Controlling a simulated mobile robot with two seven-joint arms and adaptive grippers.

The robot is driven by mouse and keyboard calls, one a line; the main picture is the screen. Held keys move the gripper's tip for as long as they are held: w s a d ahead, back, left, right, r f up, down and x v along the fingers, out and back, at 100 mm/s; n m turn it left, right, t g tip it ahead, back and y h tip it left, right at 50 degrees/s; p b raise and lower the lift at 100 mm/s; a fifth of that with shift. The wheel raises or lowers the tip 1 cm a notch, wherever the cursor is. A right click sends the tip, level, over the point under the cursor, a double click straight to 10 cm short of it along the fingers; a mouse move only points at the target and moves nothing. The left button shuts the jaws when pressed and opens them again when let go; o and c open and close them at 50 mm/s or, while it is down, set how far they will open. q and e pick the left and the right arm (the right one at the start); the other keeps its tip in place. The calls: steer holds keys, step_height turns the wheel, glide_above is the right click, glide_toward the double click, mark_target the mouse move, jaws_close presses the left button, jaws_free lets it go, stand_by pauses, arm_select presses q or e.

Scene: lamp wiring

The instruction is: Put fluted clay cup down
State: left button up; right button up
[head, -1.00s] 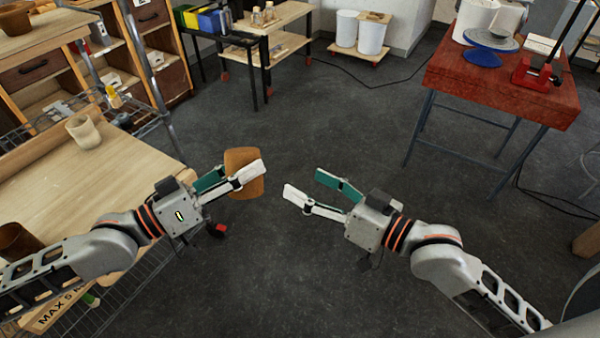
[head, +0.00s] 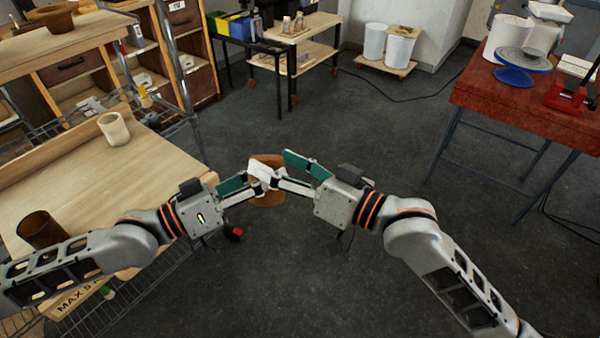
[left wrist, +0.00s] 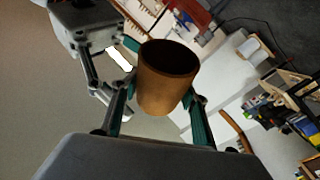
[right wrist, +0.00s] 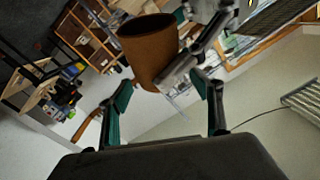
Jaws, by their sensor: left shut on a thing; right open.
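A brown clay cup (head: 267,201) is held upright above the floor, in front of my body. My left gripper (head: 254,183) is shut on it. In the left wrist view the cup (left wrist: 166,85) sits between the two fingers, its dark opening visible. My right gripper (head: 277,167) is open, its fingers reaching to the cup from the right. In the right wrist view the cup (right wrist: 149,48) is at or just beyond the open fingertips; I cannot tell whether they touch it. Fluting is too small to make out.
A wooden worktop (head: 90,180) at left carries a cream cup (head: 114,128) and a dark brown cup (head: 42,229), with clear space between. A red table (head: 520,115) with a blue turntable (head: 515,77) stands at right. The middle floor is free.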

steer(key=shift+x, duration=1.3)
steer(key=c, duration=1.4)
arm_select(q)
steer(key=o, duration=1.4)
steer(key=shift+s, duration=0.1)
arm_select(e)
steer(key=shift+d, duration=0.1)
